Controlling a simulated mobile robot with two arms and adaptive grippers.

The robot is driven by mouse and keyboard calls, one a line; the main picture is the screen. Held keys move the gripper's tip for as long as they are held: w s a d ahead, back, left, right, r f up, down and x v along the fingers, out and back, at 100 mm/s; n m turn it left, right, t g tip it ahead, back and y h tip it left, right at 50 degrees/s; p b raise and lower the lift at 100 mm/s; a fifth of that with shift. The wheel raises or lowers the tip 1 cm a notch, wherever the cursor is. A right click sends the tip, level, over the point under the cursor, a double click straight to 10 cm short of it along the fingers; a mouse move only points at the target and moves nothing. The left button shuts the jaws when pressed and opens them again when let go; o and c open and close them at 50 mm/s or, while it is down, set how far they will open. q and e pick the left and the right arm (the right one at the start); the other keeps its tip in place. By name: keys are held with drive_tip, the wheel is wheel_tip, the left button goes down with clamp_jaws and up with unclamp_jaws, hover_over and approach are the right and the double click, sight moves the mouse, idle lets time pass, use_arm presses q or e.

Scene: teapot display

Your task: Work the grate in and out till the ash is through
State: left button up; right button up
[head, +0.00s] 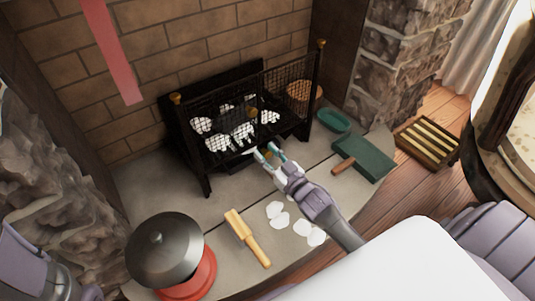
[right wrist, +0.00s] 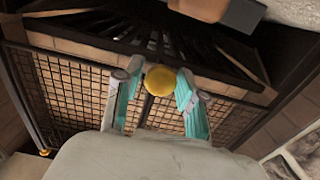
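The black grate (head: 208,182) stands in the brick fireplace, with mesh panels around it and whitish ash lumps (head: 216,143) inside. My right gripper (head: 268,153) is at its low front edge, fingers apart. In the right wrist view a round yellow knob (right wrist: 160,80) sits between the teal fingertips (right wrist: 158,88), very close to both; whether they press on it I cannot tell. Dark bars (right wrist: 170,35) and mesh (right wrist: 70,95) of the grate show behind the knob. My left gripper is not in view; only part of my left arm shows at lower left.
A green dustpan (head: 365,158) and green dish (head: 333,120) are to the right. A slatted wooden tray (head: 428,142) lies beyond the hearth.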

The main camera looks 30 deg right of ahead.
clamp_jaws()
drive_tip(key=shift+s, duration=0.2)
drive_tip(key=s+p, duration=0.3)
drive_tip(key=shift+s+d+r, duration=0.1)
drive_tip(key=shift+s+d, duration=0.15)
drive_tip(key=shift+s, duration=0.2)
drive_tip(key=shift+f, duration=0.2)
drive_tip(key=shift+o, duration=2.2)
unclamp_jaws()
drive_tip(key=shift+s+d, duration=0.1)
drive_tip(key=shift+s, duration=0.05)
